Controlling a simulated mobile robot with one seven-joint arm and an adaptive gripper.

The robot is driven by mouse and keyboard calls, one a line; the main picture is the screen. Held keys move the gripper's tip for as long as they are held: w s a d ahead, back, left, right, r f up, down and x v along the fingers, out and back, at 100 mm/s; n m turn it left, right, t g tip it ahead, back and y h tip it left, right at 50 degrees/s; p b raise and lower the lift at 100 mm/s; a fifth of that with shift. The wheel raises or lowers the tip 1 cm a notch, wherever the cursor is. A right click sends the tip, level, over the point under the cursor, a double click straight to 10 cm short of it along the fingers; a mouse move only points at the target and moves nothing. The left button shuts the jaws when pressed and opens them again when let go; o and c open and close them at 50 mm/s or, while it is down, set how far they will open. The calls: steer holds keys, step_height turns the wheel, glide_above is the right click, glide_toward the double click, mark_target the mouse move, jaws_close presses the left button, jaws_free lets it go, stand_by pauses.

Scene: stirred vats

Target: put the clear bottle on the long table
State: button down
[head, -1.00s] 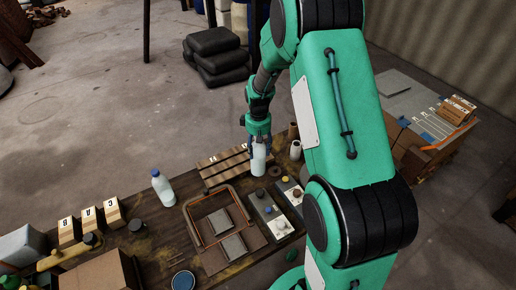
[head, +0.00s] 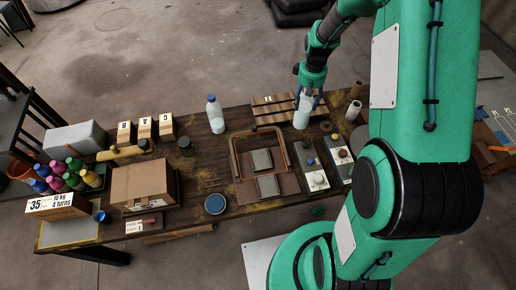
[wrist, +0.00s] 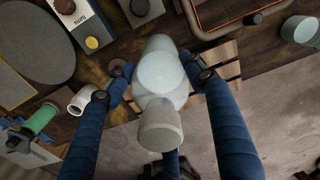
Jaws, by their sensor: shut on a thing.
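The clear bottle (head: 302,112), pale with a grey cap, stands upright between the fingers of my gripper (head: 306,98) at the far side of the long table (head: 196,168). In the wrist view the blue fingers close on both sides of the bottle (wrist: 160,75), with its cap (wrist: 160,124) towards the camera. The bottle is in front of a slatted wooden rack (head: 275,106). I cannot tell whether its base touches the table.
A white bottle with a blue cap (head: 215,114) stands to the left. A brown-framed tray (head: 236,160) and switch boxes (head: 314,172) lie in front. A white cup (head: 353,110) is to the right. Lettered blocks (head: 145,128) and a cardboard box (head: 143,186) are farther left.

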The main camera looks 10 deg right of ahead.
steer(key=s+a+f+n+b, duration=0.1)
steer(key=s+a, duration=0.3)
steer(key=a, duration=0.7)
steer(key=s+a+f+n+b, duration=0.1)
steer(key=s+a, duration=0.3)
steer(key=a, duration=0.8)
steer(key=s+a+f+n+b, duration=0.1)
steer(key=s+a+n, duration=0.1)
steer(key=s+a, duration=1.2)
steer(key=shift+s+a+f, duration=0.35)
steer(key=shift+s+f, duration=0.05)
steer(key=shift+s, duration=0.35)
steer(key=w+a+b, duration=0.1)
steer(key=w+a, duration=0.3)
steer(key=w, duration=0.3)
steer(key=w+a+f+b, duration=0.1)
steer(key=w+a, duration=0.3)
steer(key=w, duration=0.3)
steer(key=shift+f, duration=0.25)
